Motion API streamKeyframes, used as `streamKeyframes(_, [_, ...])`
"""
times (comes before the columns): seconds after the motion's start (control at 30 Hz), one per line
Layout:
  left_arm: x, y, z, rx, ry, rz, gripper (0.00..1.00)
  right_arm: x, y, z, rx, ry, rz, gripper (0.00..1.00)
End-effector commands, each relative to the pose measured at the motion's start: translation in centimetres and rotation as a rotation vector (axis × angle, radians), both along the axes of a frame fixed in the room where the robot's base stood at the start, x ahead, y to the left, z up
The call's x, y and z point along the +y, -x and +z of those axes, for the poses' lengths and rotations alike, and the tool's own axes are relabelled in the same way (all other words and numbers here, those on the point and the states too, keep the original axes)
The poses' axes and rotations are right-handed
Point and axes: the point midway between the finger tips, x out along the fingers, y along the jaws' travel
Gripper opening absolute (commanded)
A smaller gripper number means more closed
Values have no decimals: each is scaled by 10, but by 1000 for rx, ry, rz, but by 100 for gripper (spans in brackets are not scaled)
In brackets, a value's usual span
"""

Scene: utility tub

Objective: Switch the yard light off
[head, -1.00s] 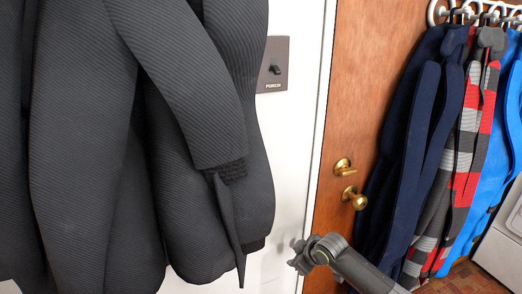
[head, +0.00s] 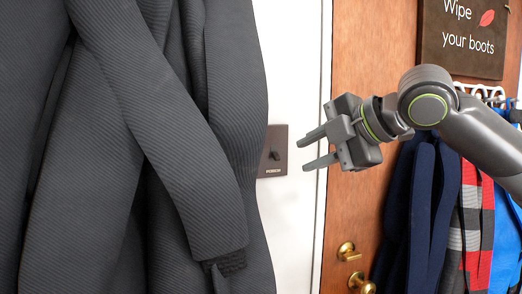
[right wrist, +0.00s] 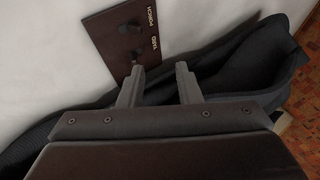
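A dark brown switch plate (head: 284,138) is on the white wall, its left part hidden by a dark grey coat (head: 225,120). In the head view only the switch marked PORCH (head: 274,155) shows. In the right wrist view the plate (right wrist: 104,30) bears two toggles, one by a PORCH label and the yard toggle (right wrist: 135,56) by a YARD label, nearer the coat. Which way each toggle is set I cannot tell. My right gripper (head: 301,156) is open and empty, to the right of the plate in the head view. My left gripper is out of view.
The coat fills the left of the head view and also lies behind the fingers in the right wrist view (right wrist: 235,65).

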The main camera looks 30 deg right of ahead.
Motion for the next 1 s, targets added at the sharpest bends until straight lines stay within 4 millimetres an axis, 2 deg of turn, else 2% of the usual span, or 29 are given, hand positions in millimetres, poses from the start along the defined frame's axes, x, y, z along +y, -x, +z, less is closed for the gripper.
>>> streamKeyframes(0.03, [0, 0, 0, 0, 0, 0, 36, 1, 15, 22, -36, 11, 2, 31])
streamKeyframes(0.1, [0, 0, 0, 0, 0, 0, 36, 4, 31, 42, -70, 17, 11, 31])
streamKeyframes(0.2, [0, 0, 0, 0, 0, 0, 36, 7, 46, 59, -99, 22, 20, 31])
streamKeyframes(0.33, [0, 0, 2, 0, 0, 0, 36, 9, 52, 66, -111, 23, 26, 31])
streamKeyframes(0.57, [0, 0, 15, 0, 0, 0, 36, 14, 29, 58, -107, 23, 28, 31])
streamKeyframes(1.0, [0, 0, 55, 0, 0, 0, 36, 22, -17, 40, -107, 25, 22, 31])
